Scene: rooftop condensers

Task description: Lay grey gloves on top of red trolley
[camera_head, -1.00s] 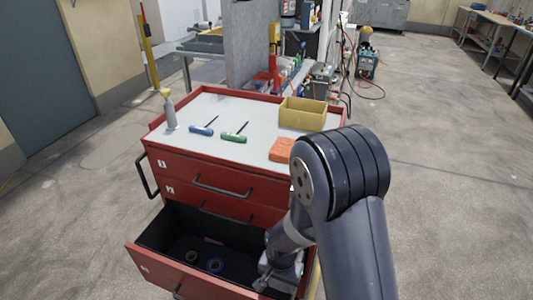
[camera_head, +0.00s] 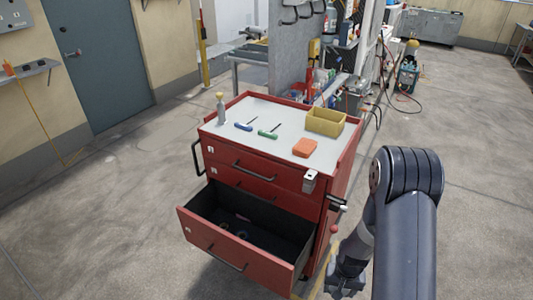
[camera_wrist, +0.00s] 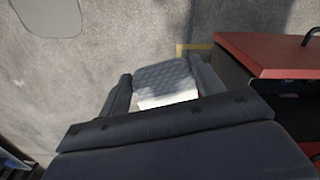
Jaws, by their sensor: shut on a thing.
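The red trolley (camera_head: 340,172) stands mid-view in the head view, with a pale grey top (camera_head: 285,112) and its lower drawer (camera_head: 225,245) pulled open. My gripper (camera_head: 345,286) is low, right of the trolley and outside the drawer. In the wrist view, my gripper (camera_wrist: 163,88) is shut on the grey gloves (camera_wrist: 168,72), which look grey and textured with a white patch. The gloves are hard to make out in the head view. A red part of the trolley (camera_wrist: 270,52) shows at the wrist view's right.
On the trolley top are a bottle (camera_head: 221,108), a blue-handled tool (camera_head: 243,126), a green-handled tool (camera_head: 268,134), an orange block (camera_head: 304,148) and a yellow bin (camera_head: 325,122). The top's front left is bare. Dark round items lie in the drawer. Open floor lies left and right.

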